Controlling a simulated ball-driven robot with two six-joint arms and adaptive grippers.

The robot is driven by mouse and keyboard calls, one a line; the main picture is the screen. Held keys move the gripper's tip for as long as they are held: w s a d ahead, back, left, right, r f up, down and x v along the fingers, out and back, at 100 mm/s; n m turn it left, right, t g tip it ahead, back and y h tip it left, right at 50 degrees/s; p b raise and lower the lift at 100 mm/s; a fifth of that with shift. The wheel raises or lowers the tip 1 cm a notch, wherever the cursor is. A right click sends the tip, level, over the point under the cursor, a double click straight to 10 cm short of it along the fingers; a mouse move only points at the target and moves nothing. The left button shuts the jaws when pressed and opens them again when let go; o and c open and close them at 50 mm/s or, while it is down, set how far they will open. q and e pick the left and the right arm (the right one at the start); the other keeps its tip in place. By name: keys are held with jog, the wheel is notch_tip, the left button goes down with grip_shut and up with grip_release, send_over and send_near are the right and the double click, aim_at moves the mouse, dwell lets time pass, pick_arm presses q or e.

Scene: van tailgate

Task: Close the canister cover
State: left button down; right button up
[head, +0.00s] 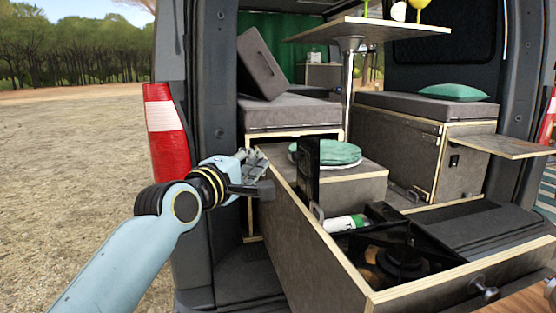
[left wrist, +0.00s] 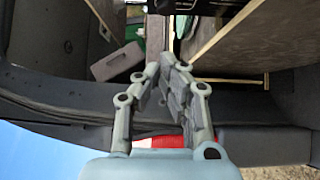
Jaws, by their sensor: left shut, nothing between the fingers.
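A green and white canister (head: 345,222) lies on its side in the open drawer. A thin dark panel (head: 307,172) stands upright beside it and looks like its raised cover; its hinge is not clear. My left gripper (head: 258,166) is at the outer side of the drawer's left wall, to the left of the panel and apart from it. Its fingers are shut and empty, also in the left wrist view (left wrist: 168,68). The canister and panel cannot be made out in the left wrist view. My right gripper is out of view.
The drawer's left wall (head: 312,245) stands between my left gripper and the canister. A black stove (head: 405,262) sits in the drawer's front. The van's red light (head: 166,135) is close to my left arm.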

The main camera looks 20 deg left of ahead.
pick_arm(q)
jog(key=w+d, duration=0.3)
jog(key=w, duration=0.1)
jog(key=shift+d, duration=0.2)
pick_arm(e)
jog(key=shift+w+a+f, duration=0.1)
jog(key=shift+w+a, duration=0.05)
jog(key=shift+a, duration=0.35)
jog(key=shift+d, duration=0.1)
